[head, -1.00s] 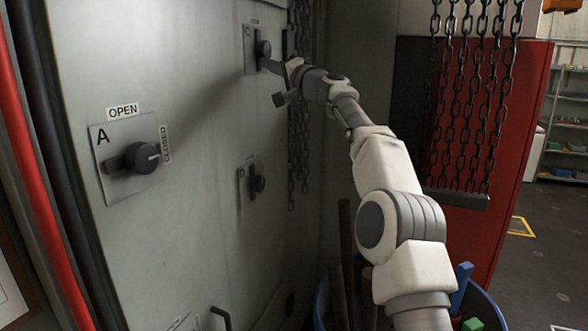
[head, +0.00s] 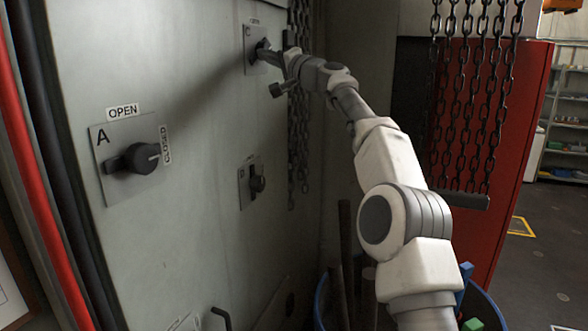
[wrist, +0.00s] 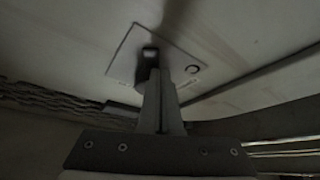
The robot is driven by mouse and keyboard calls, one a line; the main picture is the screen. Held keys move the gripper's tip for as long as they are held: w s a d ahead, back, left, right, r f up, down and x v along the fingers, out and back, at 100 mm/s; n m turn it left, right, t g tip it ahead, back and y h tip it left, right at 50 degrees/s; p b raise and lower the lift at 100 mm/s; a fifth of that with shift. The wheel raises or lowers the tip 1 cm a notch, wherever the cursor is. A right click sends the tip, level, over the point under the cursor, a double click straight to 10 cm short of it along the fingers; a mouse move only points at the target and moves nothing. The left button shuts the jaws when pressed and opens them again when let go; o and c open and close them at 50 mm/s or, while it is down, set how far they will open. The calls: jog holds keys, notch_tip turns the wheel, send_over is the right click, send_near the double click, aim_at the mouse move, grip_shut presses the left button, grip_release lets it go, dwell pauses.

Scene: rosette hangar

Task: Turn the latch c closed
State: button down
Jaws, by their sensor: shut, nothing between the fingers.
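Latch c looks to be the upper plate (head: 252,60) on the grey panel, a pale square with a dark knob and handle (head: 263,45). In the wrist view the plate (wrist: 122,62) shows with the dark handle (wrist: 148,60) and a small white label. My gripper (head: 267,57) is shut and empty, with its fingertips (wrist: 160,74) at the handle. It hides part of the handle, so its exact angle and any contact are unclear.
Latch A (head: 141,157) is nearer on the panel, its handle pointing left. Another latch (head: 257,184) is below the upper one. Chains (head: 299,120) hang just right of the upper plate, and more chains (head: 470,100) hang farther right. A blue-rimmed bin (head: 491,305) stands below my arm.

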jog(key=shift+r, duration=0.3)
jog(key=shift+s+f+b, duration=0.1)
jog(key=shift+f+b, duration=0.15)
jog(key=shift+b, duration=0.15)
jog(key=shift+s, duration=0.1)
jog(key=s+d+b, duration=0.1)
jog(key=d+b, duration=0.1)
jog(key=d, duration=0.1)
jog(key=s+d+b, duration=0.1)
jog(key=d, duration=0.1)
jog(key=shift+s+d+r+b, duration=0.1)
jog(key=shift+s+b, duration=0.2)
jog(key=shift+b, duration=0.1)
dwell(0.4)
jog(key=shift+w+a+f+p, duration=0.4)
jog(key=shift+w+a+p, duration=0.2)
jog(key=shift+a+p, duration=0.2)
jog(key=shift+w+a+f+p, duration=0.4)
jog(key=shift+w+a+p, duration=0.15)
jog(key=shift+a+p, duration=0.3)
jog(key=shift+w+a+f+p, duration=0.4)
jog(key=shift+w+a+p, duration=0.25)
jog(key=shift+a, duration=0.25)
